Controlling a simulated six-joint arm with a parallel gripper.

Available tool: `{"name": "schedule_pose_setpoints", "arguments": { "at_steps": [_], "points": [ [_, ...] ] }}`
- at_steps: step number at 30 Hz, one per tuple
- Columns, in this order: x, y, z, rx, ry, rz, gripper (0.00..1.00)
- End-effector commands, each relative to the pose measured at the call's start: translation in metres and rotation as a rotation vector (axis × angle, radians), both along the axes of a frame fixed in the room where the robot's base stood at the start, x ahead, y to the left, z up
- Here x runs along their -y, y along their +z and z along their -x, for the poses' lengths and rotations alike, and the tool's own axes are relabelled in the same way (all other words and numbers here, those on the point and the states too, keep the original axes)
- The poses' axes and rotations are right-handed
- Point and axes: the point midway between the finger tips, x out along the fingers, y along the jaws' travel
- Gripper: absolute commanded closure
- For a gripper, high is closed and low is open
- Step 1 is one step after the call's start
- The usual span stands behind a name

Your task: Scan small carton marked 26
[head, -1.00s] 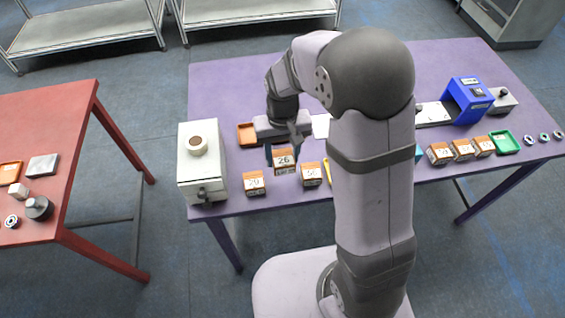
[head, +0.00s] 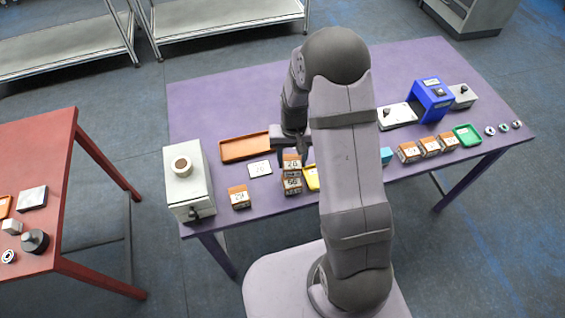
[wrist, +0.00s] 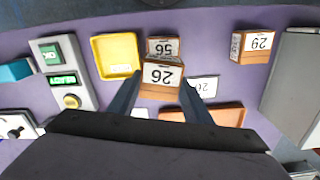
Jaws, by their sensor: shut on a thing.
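The small carton marked 26 (wrist: 162,76) is brown with a white label. It is between the two fingers of my gripper (wrist: 162,82), which is shut on it. In the head view the carton (head: 291,162) is at the middle of the table, below my gripper (head: 293,148). A carton marked 56 (wrist: 163,46) stands close beside it; I cannot tell if they touch. The blue scanner housing (head: 431,99) is at the right of the table. A panel (wrist: 66,72) with a green OK sign and a lit green display lies left in the wrist view.
A yellow tray (wrist: 116,55), an orange tray (head: 246,147) and a white number card (head: 260,168) lie nearby. A carton marked 29 (head: 239,197) stands by the white box (head: 187,182). Several cartons (head: 430,147) and a green tray (head: 467,134) are at right. The back of the table is clear.

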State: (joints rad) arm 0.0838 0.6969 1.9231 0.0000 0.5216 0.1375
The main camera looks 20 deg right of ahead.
Motion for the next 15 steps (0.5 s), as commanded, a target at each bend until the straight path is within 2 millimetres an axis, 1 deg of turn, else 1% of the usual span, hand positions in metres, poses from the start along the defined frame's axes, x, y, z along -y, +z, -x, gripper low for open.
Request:
{"name": "schedule_pose_setpoints", "arguments": {
  "at_steps": [1, 6, 11, 15],
  "points": [
    [0.009, 0.002, -0.014, 0.001, -0.023, 0.000, 0.81],
    [0.030, -0.002, -0.054, 0.002, -0.130, 0.000, 0.81],
    [0.042, 0.001, -0.091, 0.004, -0.254, 0.000, 0.81],
    [0.046, 0.013, -0.119, 0.003, -0.368, 0.000, 0.81]
  ]
}}
